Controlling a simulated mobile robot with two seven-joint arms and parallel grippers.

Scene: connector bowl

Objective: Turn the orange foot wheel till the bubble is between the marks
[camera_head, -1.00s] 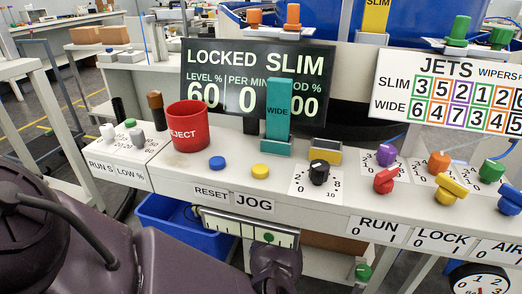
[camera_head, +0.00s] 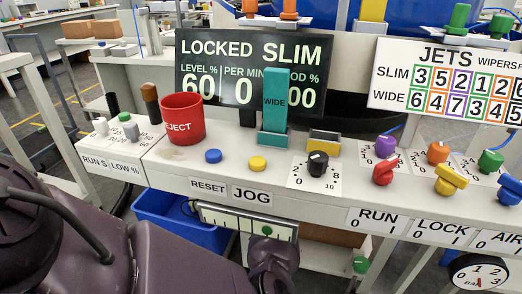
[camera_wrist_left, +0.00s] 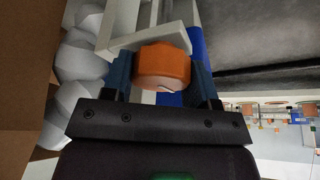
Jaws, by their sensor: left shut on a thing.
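My left gripper (camera_wrist_left: 161,80) is shut on the orange foot wheel (camera_wrist_left: 162,68), with one blue finger on each side of it. In the head view my left wrist (camera_head: 268,256) is below the front of the bench; its fingers and the wheel are hidden there. A pale level panel (camera_head: 225,217) with dark upright lines hangs under the bench edge. My right gripper is not in view.
The bench front (camera_head: 330,198) runs just above my left wrist. A blue bin (camera_head: 180,222) stands below at the left. A brown box (camera_head: 330,236) is behind the wrist. In the wrist view a pale frame (camera_wrist_left: 135,38) and several whitish rounded lumps (camera_wrist_left: 80,70) are close to the fingers.

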